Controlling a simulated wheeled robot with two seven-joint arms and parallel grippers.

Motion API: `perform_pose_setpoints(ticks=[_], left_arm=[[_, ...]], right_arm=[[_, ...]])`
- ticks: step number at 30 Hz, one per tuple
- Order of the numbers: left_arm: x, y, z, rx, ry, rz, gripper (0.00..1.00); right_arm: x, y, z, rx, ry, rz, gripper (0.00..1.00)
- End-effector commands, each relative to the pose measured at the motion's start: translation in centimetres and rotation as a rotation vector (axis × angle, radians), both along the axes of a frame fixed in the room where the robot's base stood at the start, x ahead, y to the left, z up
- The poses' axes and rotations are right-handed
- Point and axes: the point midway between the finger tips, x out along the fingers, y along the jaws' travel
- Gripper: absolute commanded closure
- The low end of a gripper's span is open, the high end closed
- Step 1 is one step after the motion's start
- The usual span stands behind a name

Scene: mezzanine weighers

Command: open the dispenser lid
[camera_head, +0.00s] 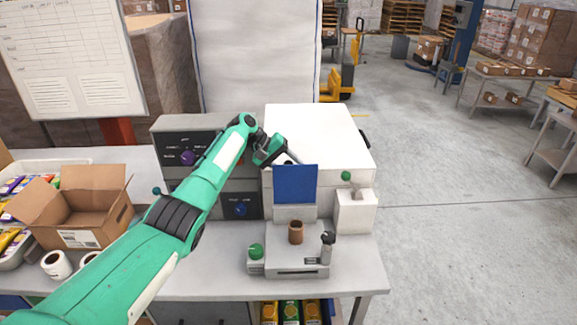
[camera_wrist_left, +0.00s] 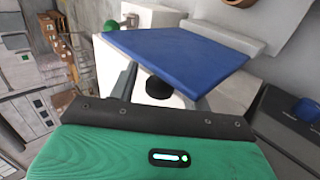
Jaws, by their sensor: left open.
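The dispenser is a white machine (camera_head: 319,130) on the bench. A blue panel (camera_head: 295,184), which looks like its lid, stands roughly upright at its front; I cannot tell how far it is open. My left gripper (camera_head: 284,158) is just above and behind the panel's top edge. In the left wrist view the blue panel (camera_wrist_left: 180,58) spreads across beyond my open left gripper (camera_wrist_left: 163,92). A dark round knob (camera_wrist_left: 158,88) shows between the fingers, below the panel's edge; I cannot tell whether they touch it. My right gripper is out of view.
A brown cup (camera_head: 296,232) stands on the scale-like base below the panel. A dark control box (camera_head: 166,141) with knobs is behind my left arm. An open cardboard box (camera_head: 75,214) and white rolls (camera_head: 57,264) are at the left. The bench's right front corner is clear.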

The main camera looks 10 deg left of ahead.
Motion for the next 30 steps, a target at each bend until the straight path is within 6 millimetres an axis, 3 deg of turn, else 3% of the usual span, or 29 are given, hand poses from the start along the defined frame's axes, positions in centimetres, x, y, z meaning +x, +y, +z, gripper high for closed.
perform_pose_setpoints(ticks=[6, 11, 15, 17, 18, 23, 30], left_arm=[[0.0, 0.0, 0.3, 0.000, -0.001, -0.001, 0.51], [0.0, 0.0, 2.3, 0.001, -0.003, -0.002, 0.51], [0.1, 0.0, 5.9, -0.003, -0.011, -0.001, 0.51], [0.2, -0.1, 7.6, -0.005, -0.015, -0.001, 0.44], [0.2, -0.2, 8.7, -0.005, -0.015, -0.003, 0.51], [0.1, -0.1, 12.5, -0.004, -0.011, -0.002, 0.51], [0.1, -0.1, 17.1, -0.002, -0.004, -0.001, 0.51]], right_arm=[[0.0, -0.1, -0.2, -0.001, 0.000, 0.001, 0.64], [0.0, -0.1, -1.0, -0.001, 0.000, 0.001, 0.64], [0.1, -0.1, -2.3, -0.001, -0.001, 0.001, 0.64], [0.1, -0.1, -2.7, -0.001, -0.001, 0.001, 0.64], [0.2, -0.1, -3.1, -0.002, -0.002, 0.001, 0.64], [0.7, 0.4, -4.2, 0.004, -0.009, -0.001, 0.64], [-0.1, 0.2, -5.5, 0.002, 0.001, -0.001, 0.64]])
